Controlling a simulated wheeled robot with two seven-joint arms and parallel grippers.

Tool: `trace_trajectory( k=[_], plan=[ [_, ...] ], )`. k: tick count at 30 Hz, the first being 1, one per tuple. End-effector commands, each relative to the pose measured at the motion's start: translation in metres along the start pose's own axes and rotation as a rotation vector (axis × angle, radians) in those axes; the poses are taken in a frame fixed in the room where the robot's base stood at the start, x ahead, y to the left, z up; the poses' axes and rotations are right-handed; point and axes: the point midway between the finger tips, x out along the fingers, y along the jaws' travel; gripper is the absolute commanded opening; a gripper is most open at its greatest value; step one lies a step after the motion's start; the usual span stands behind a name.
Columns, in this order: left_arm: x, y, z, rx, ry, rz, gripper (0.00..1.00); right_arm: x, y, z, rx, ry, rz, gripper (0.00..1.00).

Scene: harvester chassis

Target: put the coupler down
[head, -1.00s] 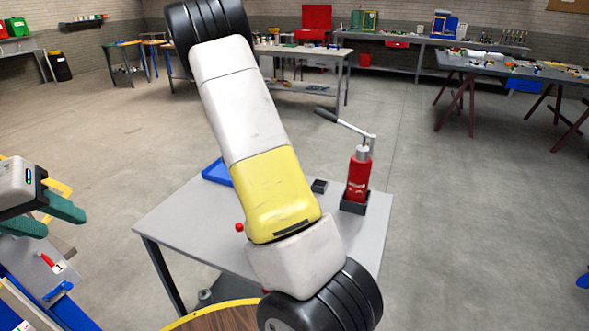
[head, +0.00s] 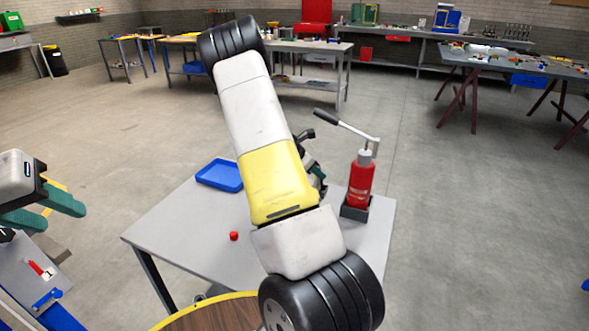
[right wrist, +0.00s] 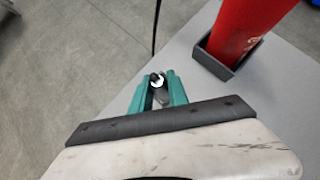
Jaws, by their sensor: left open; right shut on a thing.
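My right gripper (right wrist: 160,84) has green fingers and is shut on the coupler (right wrist: 157,79), a small metal piece with a dark end, in the right wrist view. A thin black line rises behind it. In the head view my right arm hides most of this gripper (head: 317,172); it is near the table's far edge, left of the red pump. I cannot tell whether the coupler touches the table (head: 180,233). My left gripper (head: 62,214) is open and empty at the far left, away from the table.
The red pump (head: 360,183) with a long handle stands in a dark holder (head: 355,211) at the table's right. A blue tray (head: 220,175) lies at the back left and a red cap (head: 234,236) farther forward. The table's left part is largely clear.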

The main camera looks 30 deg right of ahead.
Motion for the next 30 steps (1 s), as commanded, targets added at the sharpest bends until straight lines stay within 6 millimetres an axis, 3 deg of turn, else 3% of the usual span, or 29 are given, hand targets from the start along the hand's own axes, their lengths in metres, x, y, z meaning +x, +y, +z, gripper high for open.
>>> trace_trajectory(
  k=[7,13,20,21,23,30],
  plan=[
    [0.0,0.0,0.0,0.0,0.0,0.0,0.44,0.014,0.006,0.013,0.003,0.0,-0.001,0.0],
    [0.0,0.0,0.0,0.0,0.0,0.0,0.44,0.036,0.006,-0.01,-0.004,0.0,-0.002,0.0],
    [0.0,0.0,0.0,0.0,0.0,0.0,0.44,0.038,0.006,-0.012,0.001,0.001,0.0,0.0],
    [0.0,0.0,0.0,0.0,0.0,0.0,0.44,0.038,0.006,-0.012,0.0,0.001,0.0,0.28],
    [0.0,0.0,0.0,0.0,0.0,0.0,0.44,0.038,0.006,-0.012,0.0,0.001,0.0,0.4],
    [0.0,0.0,0.0,0.0,0.0,0.0,0.44,0.038,0.006,-0.012,0.0,0.001,0.0,0.42]
  ],
)
